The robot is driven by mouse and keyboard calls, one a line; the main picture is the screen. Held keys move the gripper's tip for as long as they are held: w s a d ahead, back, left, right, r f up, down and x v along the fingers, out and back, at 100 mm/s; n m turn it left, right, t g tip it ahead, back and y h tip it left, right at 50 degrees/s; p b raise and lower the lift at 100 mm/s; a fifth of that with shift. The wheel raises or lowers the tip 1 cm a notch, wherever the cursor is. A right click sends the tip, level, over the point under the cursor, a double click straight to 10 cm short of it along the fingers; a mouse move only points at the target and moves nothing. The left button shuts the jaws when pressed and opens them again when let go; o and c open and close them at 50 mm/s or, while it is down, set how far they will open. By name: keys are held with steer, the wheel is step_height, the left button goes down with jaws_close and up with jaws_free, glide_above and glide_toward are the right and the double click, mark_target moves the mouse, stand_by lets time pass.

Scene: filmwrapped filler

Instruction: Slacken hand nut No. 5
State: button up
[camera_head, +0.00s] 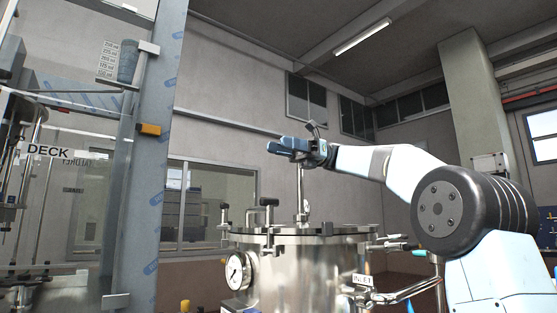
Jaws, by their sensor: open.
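A steel vessel (300,275) with a flanged lid (305,231) stands at the lower middle. Black-topped hand nuts stand at its left rim: a tall T-shaped one (269,202) and a smaller one (225,207) at the far left. No numbers are readable on them, so I cannot tell which is No. 5. My gripper (270,146) is above the lid, pointing left, higher than the hand nuts and apart from them. It is open and seen from the side, with nothing visible between the fingers. The far side of the lid is hidden.
A pressure gauge (238,271) sits on the vessel's left side. A thin upright rod (299,188) rises from the lid below my gripper. Pipe fittings (395,288) jut out at right. A framed machine with clear panels (95,180) stands at left. Air above the lid's left side is clear.

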steer(key=shift+s+d+r, duration=0.15)
steer(key=shift+s+r, duration=0.1)
steer(key=shift+s, duration=0.25)
steer(key=shift+s+d+r, duration=0.15)
steer(key=shift+s+r, duration=0.05)
steer(key=shift+s, duration=0.25)
